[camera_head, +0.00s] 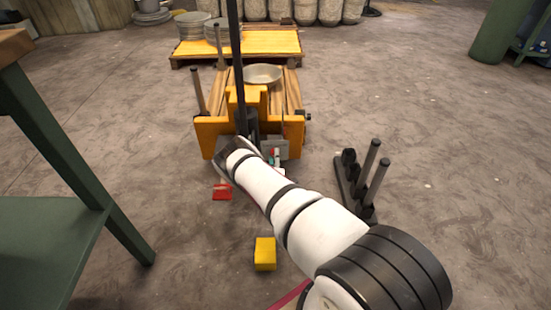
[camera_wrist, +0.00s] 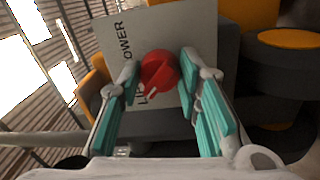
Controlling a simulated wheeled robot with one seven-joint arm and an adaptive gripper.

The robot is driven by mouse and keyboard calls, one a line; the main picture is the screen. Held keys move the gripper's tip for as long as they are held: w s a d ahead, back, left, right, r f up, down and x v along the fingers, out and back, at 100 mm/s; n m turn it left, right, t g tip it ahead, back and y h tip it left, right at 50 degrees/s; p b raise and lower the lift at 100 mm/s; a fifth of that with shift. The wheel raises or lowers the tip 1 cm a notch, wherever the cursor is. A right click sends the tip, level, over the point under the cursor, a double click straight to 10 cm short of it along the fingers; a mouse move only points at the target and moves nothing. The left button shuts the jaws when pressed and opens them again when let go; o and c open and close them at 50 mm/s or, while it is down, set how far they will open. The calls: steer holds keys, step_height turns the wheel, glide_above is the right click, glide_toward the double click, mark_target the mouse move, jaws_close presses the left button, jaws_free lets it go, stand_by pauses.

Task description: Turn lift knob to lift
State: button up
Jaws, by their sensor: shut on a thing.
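The red lift knob (camera_wrist: 160,72) sits on a light grey panel (camera_wrist: 195,28) in the wrist view. Black letters on the panel read "OWER" and "LI", with the rest of the words hidden. A white mark shows on the knob's lower part. My gripper (camera_wrist: 161,66) has its teal-padded fingers on both sides of the knob, shut on it. In the head view my gripper (camera_head: 274,158) is at the front of the orange machine (camera_head: 208,130), and the knob is hidden there.
A metal bowl (camera_head: 263,74) rests on the machine between wooden boards. A dark upright mast rises in front. A red block (camera_head: 222,191) and a yellow block (camera_head: 265,254) lie on the floor. A black rack (camera_head: 350,180) with posts stands right; a green table (camera_head: 40,205) stands left.

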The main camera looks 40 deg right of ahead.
steer(key=shift+s, duration=0.1)
steer(key=o, duration=1.1)
steer(key=shift+o, duration=0.2)
steer(key=r+v, duration=0.1)
steer(key=v, duration=1.1)
steer(key=shift+f, duration=0.5)
